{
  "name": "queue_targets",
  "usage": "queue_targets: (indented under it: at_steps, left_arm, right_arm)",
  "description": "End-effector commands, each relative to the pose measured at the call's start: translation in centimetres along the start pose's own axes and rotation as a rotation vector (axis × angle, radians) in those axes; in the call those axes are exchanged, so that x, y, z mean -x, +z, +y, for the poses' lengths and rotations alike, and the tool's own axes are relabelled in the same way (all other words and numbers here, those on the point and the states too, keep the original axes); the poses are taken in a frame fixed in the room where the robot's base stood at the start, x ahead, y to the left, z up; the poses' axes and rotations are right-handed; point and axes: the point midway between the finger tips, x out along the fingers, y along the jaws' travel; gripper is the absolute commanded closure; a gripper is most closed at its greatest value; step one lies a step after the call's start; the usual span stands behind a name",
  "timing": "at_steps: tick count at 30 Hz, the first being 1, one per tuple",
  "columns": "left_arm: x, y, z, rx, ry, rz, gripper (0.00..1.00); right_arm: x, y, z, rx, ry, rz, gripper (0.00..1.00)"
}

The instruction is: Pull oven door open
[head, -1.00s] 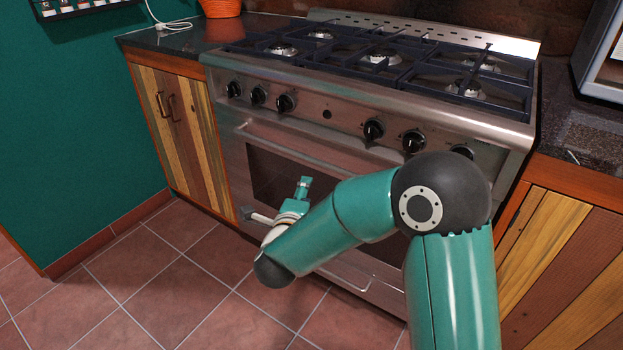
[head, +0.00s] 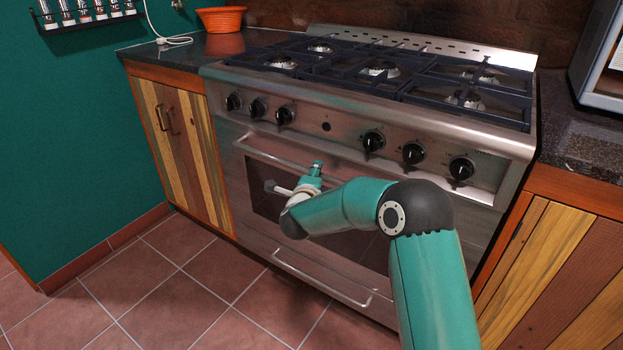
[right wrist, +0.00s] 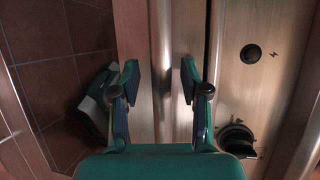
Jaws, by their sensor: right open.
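The oven door (head: 265,200) is shut on the steel range, with a dark window and a long bar handle (head: 268,152) along its top edge. My right gripper (head: 316,168) is at the handle, near the middle of the door. In the right wrist view my right gripper (right wrist: 160,82) is open, with one finger on each side of a steel strip that looks like the handle (right wrist: 161,60). I cannot tell whether the fingers touch it. My right forearm hides part of the door and the handle's right part. My left gripper is not in view.
Black knobs (head: 373,141) line the panel above the door. A lower drawer handle (head: 320,280) sits below it. Wooden cabinets (head: 172,130) flank the range. The tiled floor (head: 190,290) in front is clear at the left.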

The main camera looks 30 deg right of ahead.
Motion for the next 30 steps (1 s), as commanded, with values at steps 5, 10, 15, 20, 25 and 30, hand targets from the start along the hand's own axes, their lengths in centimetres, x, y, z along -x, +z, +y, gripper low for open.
queue_targets:
  at_steps: [5,10,15,20,25,30]
  left_arm:
    - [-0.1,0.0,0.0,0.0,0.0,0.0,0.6]
    - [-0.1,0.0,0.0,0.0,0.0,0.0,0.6]
    - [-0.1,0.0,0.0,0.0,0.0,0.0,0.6]
    - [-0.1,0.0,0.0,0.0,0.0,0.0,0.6]
    - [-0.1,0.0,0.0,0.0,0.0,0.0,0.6]
    - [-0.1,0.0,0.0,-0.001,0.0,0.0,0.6]
  right_arm:
    - [-0.7,0.0,0.1,0.002,0.0,0.0,0.55]
    - [-0.7,0.0,0.0,0.002,0.0,0.0,0.55]
    - [-0.7,0.0,0.0,0.002,0.0,-0.001,0.75]
    - [-0.6,0.0,0.1,0.002,0.001,-0.001,1.0]
    - [-0.6,0.0,0.1,0.002,0.003,-0.001,1.0]
    - [0.2,0.9,0.5,0.004,0.004,-0.004,1.0]
